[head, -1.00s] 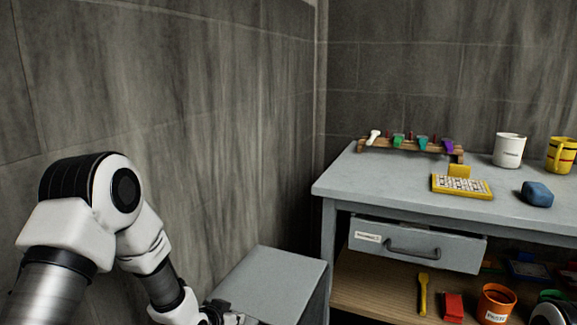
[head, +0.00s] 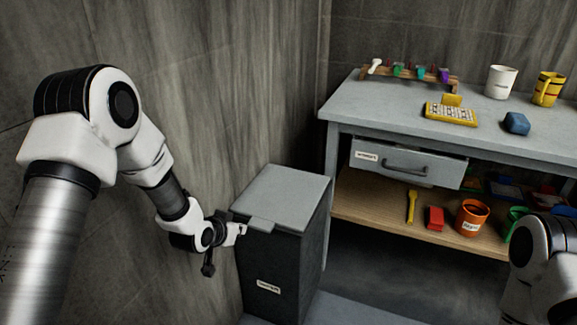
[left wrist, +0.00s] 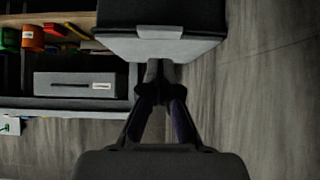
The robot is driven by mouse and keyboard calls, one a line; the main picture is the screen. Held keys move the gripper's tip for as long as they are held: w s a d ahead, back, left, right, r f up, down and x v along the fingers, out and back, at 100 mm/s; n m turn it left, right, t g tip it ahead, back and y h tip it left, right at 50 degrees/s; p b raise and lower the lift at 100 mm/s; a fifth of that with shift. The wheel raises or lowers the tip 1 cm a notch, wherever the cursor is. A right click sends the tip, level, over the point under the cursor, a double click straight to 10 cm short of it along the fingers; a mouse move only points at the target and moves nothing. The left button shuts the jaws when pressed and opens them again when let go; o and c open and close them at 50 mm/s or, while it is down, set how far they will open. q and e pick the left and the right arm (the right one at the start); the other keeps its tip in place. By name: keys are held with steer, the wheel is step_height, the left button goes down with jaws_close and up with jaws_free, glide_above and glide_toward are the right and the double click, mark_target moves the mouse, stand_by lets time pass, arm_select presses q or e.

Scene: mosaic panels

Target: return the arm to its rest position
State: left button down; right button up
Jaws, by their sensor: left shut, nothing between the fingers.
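My left arm comes in from the left in the head view, bent at the elbow, with its forearm sloping down to the right. My left gripper (head: 240,231) is shut and empty. It is beside the front left of a dark bin with a grey lid (head: 287,193), close to the lid's front tab. In the left wrist view the shut fingers (left wrist: 160,72) point at the bin's lid tab (left wrist: 160,32); I cannot tell whether they touch it. Part of my right arm shows at the lower right of the head view, but its gripper is out of view.
A grey workbench (head: 400,128) stands at the right, its drawer (head: 405,165) pulled partly out. On it are a yellow calendar-like block (head: 450,112), a blue block (head: 516,123), mugs and a tool rack. A wooden shelf (head: 375,207) below holds several items. A wall is close behind my left arm.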

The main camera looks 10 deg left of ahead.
arm_select(q)
steer(key=s+d+f+g, duration=0.2)
steer(key=s+f+g, duration=0.2)
steer(key=s+f, duration=0.75)
steer(key=s+d+f+g, duration=0.2)
steer(key=s+f+g, duration=0.2)
steer(key=s+f, duration=0.8)
steer(key=s+r+n+g+y+p, duration=0.1)
steer(key=s+r, duration=0.2)
steer(key=s, duration=0.4)
steer(key=s+r+n+g+p, duration=0.1)
steer(key=s+r, duration=0.2)
steer(key=s, duration=0.3)
step_height(320, 180, up, 11)
steer(key=p, duration=1.1)
steer(key=shift+a, duration=0.4)
steer(key=shift+f, duration=0.1)
